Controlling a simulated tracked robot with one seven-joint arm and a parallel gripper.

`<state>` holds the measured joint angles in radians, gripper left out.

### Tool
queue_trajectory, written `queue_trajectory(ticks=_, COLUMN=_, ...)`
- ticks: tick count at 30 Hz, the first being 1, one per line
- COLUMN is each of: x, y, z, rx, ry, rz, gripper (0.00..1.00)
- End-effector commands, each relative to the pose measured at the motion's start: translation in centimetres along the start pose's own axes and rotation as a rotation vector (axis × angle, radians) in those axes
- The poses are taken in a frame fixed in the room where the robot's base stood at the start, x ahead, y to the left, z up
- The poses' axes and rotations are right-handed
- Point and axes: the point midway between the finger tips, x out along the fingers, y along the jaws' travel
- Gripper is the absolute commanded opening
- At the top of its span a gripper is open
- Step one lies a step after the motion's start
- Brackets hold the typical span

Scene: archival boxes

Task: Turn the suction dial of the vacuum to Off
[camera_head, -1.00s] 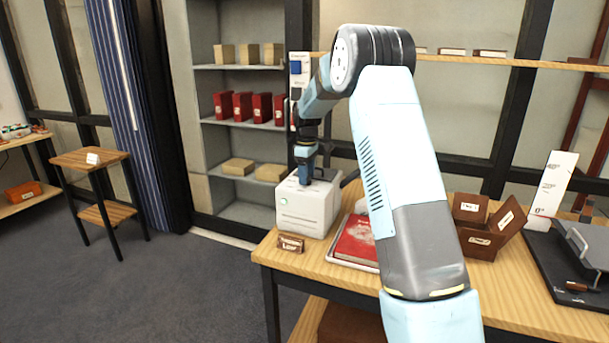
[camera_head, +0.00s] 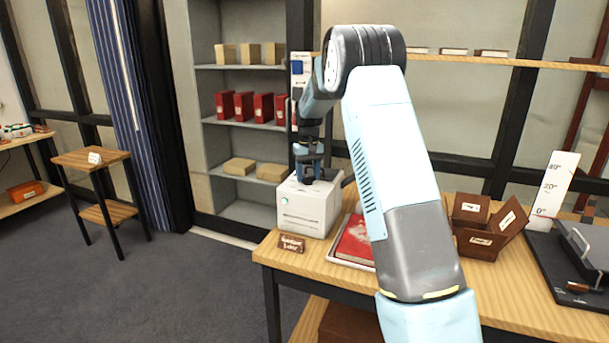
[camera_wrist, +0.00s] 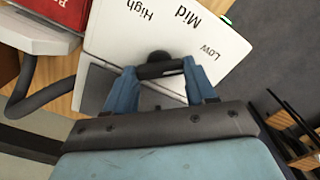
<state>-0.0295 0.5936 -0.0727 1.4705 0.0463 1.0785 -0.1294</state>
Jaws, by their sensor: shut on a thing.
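The vacuum (camera_head: 306,212) is a white box on the wooden table in the head view. Its top (camera_wrist: 215,35) fills the upper middle of the wrist view, with the words High, Mid and Low along it. No Off label shows. The dark suction dial (camera_wrist: 158,57) has a round end and a bar across it. My gripper (camera_wrist: 160,69) is over the top with its two blue fingers on either side of the bar, shut on it. In the head view my gripper (camera_head: 308,179) points down at the vacuum's top and hides the dial.
A red book (camera_head: 356,240) in a tray lies right of the vacuum. A small brown sign (camera_head: 291,243) stands in front. Brown boxes (camera_head: 482,232) and a dark board with a white scale are farther right. A grey hose (camera_wrist: 40,98) curves beside the vacuum.

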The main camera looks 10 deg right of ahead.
Motion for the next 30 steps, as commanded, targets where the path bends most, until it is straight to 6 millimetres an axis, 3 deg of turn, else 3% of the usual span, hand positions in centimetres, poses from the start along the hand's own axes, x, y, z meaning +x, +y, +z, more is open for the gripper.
queue_trajectory(ticks=18, x=-0.08, y=0.01, z=-0.03, rx=0.536, ry=0.001, rz=0.0, gripper=0.25)
queue_trajectory(ticks=30, x=-0.07, y=-0.13, z=-0.04, rx=0.699, ry=0.001, rz=-0.001, gripper=0.25)
